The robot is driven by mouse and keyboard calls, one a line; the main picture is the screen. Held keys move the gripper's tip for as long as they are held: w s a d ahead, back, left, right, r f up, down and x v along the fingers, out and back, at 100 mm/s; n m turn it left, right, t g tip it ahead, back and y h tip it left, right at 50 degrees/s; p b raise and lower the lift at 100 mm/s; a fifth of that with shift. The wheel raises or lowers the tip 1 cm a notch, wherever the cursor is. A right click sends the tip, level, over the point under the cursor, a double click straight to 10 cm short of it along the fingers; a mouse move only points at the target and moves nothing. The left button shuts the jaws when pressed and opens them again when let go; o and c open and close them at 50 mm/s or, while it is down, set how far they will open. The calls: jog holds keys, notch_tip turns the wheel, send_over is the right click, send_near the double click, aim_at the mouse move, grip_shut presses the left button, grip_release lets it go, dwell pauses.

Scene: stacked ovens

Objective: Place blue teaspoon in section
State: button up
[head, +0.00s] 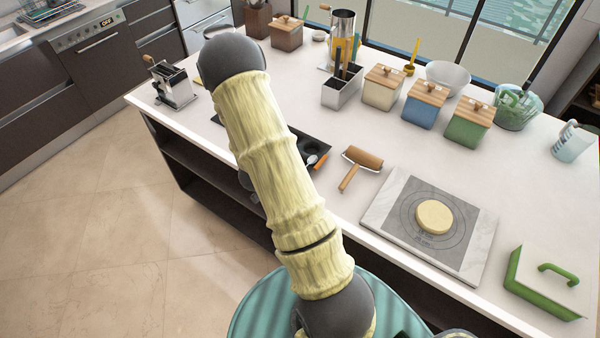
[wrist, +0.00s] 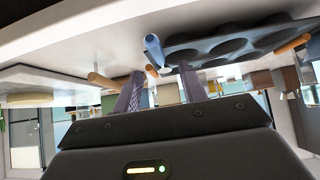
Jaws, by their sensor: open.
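The blue teaspoon (wrist: 153,50) shows in the wrist view as a blue handle beside a dark muffin tray (wrist: 205,55). My gripper (wrist: 161,68) is open, with its two fingers apart on either side of the handle's line. I cannot tell whether they touch it. In the head view my arm hides the gripper and part of the tray (head: 314,147); a small pale spoon end (head: 312,159) shows at the tray's edge, next to an orange-brown handle (head: 321,163). A metal holder (head: 342,92) with divided sections stands farther back on the counter, holding dark-handled utensils.
A wooden roller (head: 362,157) lies right of the tray. A marble board (head: 460,250) with dough (head: 434,217) and a green-edged tool (head: 545,280) are farther right. Lidded canisters (head: 425,104) line the back. A metal machine (head: 174,84) stands at left.

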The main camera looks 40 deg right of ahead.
jog(key=shift+p+x, duration=0.45)
jog(key=shift+x, duration=1.3)
grip_shut()
